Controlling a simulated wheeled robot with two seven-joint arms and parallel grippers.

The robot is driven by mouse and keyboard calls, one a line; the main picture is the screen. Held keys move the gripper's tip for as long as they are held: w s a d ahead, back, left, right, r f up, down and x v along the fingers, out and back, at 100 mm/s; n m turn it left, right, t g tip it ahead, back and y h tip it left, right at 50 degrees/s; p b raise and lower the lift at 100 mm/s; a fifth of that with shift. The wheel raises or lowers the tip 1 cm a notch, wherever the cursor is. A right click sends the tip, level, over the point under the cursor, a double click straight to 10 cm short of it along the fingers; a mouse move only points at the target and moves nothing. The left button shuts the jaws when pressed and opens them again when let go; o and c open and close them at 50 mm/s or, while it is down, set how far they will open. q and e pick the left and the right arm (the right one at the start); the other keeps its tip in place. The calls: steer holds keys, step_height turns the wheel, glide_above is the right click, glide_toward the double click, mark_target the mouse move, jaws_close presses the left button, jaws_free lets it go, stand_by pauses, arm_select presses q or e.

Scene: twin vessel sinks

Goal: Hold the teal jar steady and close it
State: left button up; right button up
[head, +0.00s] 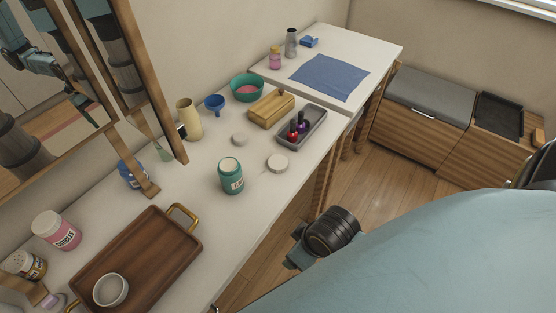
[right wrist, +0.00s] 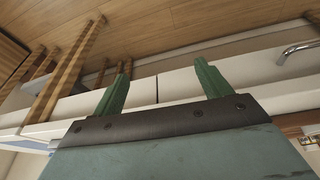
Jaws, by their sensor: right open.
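The teal jar (head: 231,178) stands upright on the white counter, its label facing me. Its top looks pale; I cannot tell whether that is the open mouth or a cover. A round pale disc, like a lid (head: 277,163), lies flat to its right. A second, similar pale disc (head: 239,138) lies farther back. My right gripper (right wrist: 163,72) is open in the right wrist view, its two green fingers apart with nothing between them. The jar is not in that view. My left gripper is not seen directly.
A wooden tray (head: 178,244) with a white bowl (head: 110,290) and a pink jar (head: 57,231) stand nearer. A wooden box (head: 271,109), a grey tray (head: 316,131) with small bottles and a teal bowl (head: 247,87) lie beyond.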

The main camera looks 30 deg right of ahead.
steer(key=w+a+r+n, duration=0.2)
steer(key=n, duration=0.1)
steer(key=w+a+r+n+y, duration=0.1)
steer(key=w+a+r+n, duration=0.1)
steer(key=w+r+n, duration=0.1)
steer(key=w+a+r+n+y, duration=0.1)
steer(key=w+a+r+n, duration=0.1)
steer(key=n, duration=0.3)
steer(key=shift+w+a+r+t, duration=0.1)
steer(key=shift+w+r+t, duration=0.15)
steer(key=shift+w, duration=0.25)
steer(key=w+n, duration=0.1)
steer(key=n, duration=0.2)
steer(key=w+r+n, duration=0.1)
steer(key=w+n, duration=0.1)
steer(key=n, duration=0.1)
steer(key=shift+w+a+r, duration=0.1)
steer(key=shift+w, duration=0.1)
steer(key=w+d+r+n+g+h, duration=0.1)
steer(key=w+d+r+n, duration=0.3)
steer(key=d+n, duration=0.3)
steer(key=w+d+r+n+g+h, duration=0.1)
steer(key=w+d+r+n, duration=0.2)
steer(key=w+d+n, duration=0.2)
steer(key=d+n, duration=0.3)
steer(key=shift+d+r+h, duration=0.3)
steer(key=shift+d+r, duration=0.05)
steer(key=shift+d, duration=0.05)
steer(key=shift+w, duration=0.15)
